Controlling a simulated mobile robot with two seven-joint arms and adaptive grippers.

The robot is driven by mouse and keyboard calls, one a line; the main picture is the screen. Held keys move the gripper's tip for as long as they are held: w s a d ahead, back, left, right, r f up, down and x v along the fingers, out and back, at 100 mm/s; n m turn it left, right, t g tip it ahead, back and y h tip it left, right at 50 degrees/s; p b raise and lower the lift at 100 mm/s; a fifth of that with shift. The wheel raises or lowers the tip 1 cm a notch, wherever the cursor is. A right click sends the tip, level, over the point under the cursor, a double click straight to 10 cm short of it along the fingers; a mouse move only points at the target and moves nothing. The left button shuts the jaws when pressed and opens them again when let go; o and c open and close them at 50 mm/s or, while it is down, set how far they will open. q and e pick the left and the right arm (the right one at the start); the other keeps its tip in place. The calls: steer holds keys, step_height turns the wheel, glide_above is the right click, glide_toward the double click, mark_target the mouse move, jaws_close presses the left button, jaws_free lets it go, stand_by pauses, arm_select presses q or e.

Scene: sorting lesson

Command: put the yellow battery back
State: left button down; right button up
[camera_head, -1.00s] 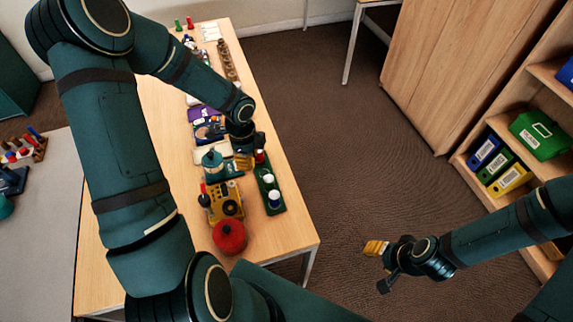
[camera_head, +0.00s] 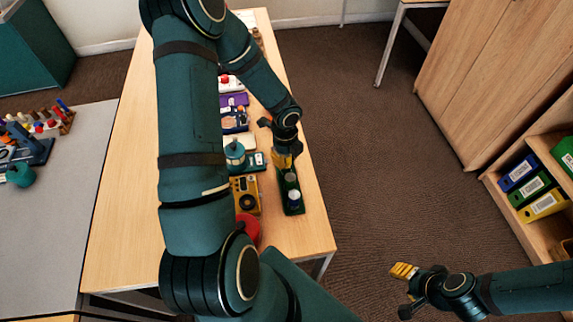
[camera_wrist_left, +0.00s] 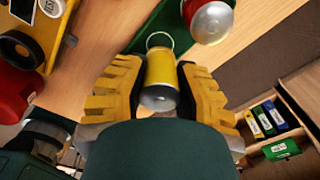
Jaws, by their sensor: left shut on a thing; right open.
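The yellow battery (camera_wrist_left: 160,78) is between the yellow finger pads of my left gripper (camera_wrist_left: 158,95), which is shut on it. In the wrist view, its far end meets a pale ring on the green battery holder (camera_wrist_left: 158,30). I cannot tell whether it is seated or just above. A red-and-silver battery (camera_wrist_left: 210,20) stands beside it. My right gripper (camera_head: 404,271) is open and empty, over the floor.
A yellow radio-like box (camera_head: 245,190), a red round object (camera_head: 249,230) and a teal lantern-like object (camera_head: 235,152) stand left of the holder on the wooden table (camera_head: 125,220). My left arm hides much of the tabletop. Shelves with binders (camera_head: 532,185) stand at the right.

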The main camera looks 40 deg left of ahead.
arm_select(q)
steer(key=shift+f+b, duration=0.45)
steer(key=shift+f, duration=1.15)
steer(key=shift+f, duration=0.15)
steer(key=c, duration=0.8)
jaws_free()
steer(key=shift+r, duration=0.2)
step_height(320, 180, up, 12)
steer(key=p, duration=0.4)
steer(key=shift+a, duration=0.15)
